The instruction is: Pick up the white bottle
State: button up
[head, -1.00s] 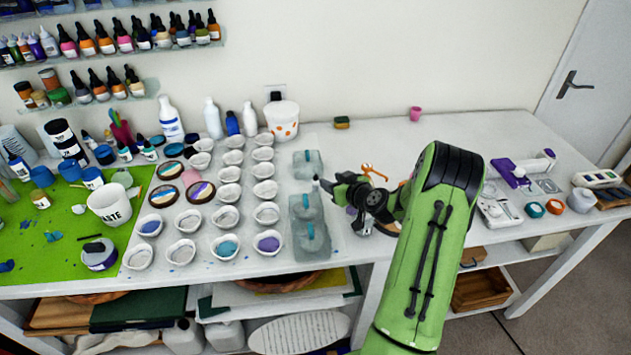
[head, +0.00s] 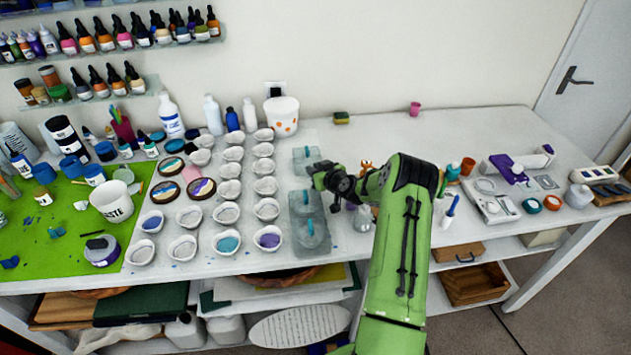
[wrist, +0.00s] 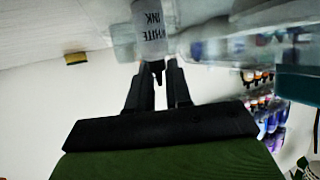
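A white bottle (wrist: 151,32) labelled "white ink" shows upside down just past the fingertips there. Its narrow dark tip points down the picture and lines up with the gap. I cannot tell whether the fingers touch it. I cannot make out this bottle in the head view, where the gripper and arm may hide it.
White bottles (head: 213,115) stand at the back by a spotted bucket (head: 282,116). Rows of small cups (head: 267,209) lie left of my gripper. A yellow-green sponge (head: 341,118) lies at the back. Blurred clear shapes (wrist: 225,42) crowd the wrist view's right.

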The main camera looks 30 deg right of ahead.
grip_shut()
notch_tip(320, 180, up, 9)
jog(key=shift+r, duration=0.5)
